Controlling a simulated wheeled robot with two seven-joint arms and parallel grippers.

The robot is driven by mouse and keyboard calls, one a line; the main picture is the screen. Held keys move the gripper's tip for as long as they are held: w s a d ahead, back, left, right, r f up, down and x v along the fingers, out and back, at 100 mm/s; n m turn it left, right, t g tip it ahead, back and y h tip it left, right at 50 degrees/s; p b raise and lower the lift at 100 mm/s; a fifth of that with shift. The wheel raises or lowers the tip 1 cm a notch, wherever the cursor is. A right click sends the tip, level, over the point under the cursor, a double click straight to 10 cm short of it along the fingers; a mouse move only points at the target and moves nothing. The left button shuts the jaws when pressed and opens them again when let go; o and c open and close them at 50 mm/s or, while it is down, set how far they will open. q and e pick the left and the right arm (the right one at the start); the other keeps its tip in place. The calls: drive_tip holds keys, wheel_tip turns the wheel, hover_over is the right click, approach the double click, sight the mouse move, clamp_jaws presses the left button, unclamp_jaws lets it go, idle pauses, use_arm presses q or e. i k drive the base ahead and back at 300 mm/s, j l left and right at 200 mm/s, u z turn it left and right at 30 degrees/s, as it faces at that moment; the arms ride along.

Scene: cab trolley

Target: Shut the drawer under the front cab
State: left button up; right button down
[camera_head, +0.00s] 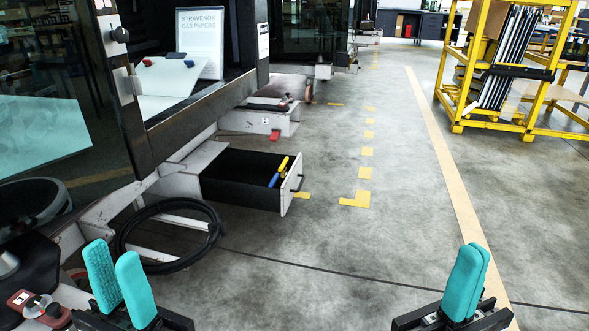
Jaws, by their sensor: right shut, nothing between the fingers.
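The drawer (240,197) under the front cab (150,128) stands pulled out to the right. It has black sides and a pale front panel (290,186) with a dark handle (297,183). A yellow-handled tool (283,164) and a blue-handled tool (273,181) lie inside it near the front. My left gripper (114,258) has teal fingers standing apart, empty, at the lower left, nearer than the drawer. My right gripper (474,257) has its teal fingers together, with nothing in them, at the lower right. Neither gripper touches the drawer.
A coiled black hose (213,232) hangs beside the cab's base, left of the drawer. A second cab base (262,121) stands behind. A yellow rack (490,50) stands at the far right. The grey floor (380,240) right of the drawer is clear.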

sight(238, 178)
drive_tip(key=i+u, duration=0.15)
drive_tip(key=u, duration=0.2)
drive_tip(key=i+l+u, duration=0.1)
drive_tip(key=u, duration=0.3)
drive_tip(key=i+l+u, duration=0.4)
drive_tip(key=i+l, duration=1)
drive_tip(key=l, duration=0.1)
